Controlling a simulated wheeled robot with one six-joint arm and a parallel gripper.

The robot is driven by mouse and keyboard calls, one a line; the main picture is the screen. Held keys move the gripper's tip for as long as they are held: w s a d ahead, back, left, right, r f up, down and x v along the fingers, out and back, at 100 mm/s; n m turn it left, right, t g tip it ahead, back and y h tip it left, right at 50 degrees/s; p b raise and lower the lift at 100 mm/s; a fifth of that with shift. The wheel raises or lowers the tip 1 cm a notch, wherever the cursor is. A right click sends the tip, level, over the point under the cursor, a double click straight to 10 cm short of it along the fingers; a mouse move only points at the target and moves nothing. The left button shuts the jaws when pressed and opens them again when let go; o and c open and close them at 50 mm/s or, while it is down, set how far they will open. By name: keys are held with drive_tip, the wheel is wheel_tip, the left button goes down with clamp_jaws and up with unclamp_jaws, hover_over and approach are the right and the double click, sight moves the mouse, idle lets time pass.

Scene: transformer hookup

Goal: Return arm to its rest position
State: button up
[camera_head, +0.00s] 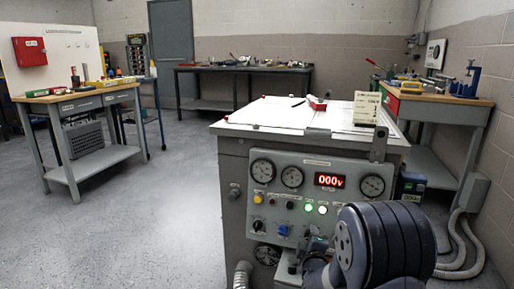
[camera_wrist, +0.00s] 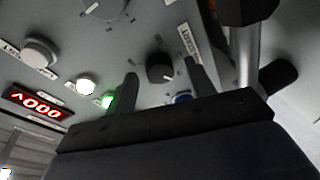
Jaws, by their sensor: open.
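My gripper (camera_wrist: 160,70) shows in the wrist view with its two dark fingers spread apart and nothing held between them. The grey control panel (camera_wrist: 220,30) fills most of that view, rotated. I cannot tell whether the fingers touch the panel. In the head view, my dark arm (camera_head: 385,245) is bent low at the lower right, in front of the panel (camera_head: 290,215). The gripper end is mostly hidden there, near the panel's lower part.
The red display (camera_head: 328,181) reads 000v. A green light (camera_head: 308,208) and a white light (camera_head: 323,210) are lit. A workbench (camera_head: 440,95) stands at right, another (camera_head: 75,97) at left. Conduits (camera_head: 465,245) run along the right wall. Open floor (camera_head: 130,235) lies left.

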drive_tip(key=m+h+b, duration=0.1)
drive_tip(key=m, duration=0.5)
drive_tip(key=m+t+h, duration=0.1)
drive_tip(key=m, duration=0.5)
drive_tip(key=m+t+h+b, duration=0.1)
drive_tip(key=m, duration=0.4)
drive_tip(key=shift+a+f+m+b, duration=0.2)
drive_tip(key=shift+f+m+b, duration=0.1)
drive_tip(key=shift+m+b, duration=0.1)
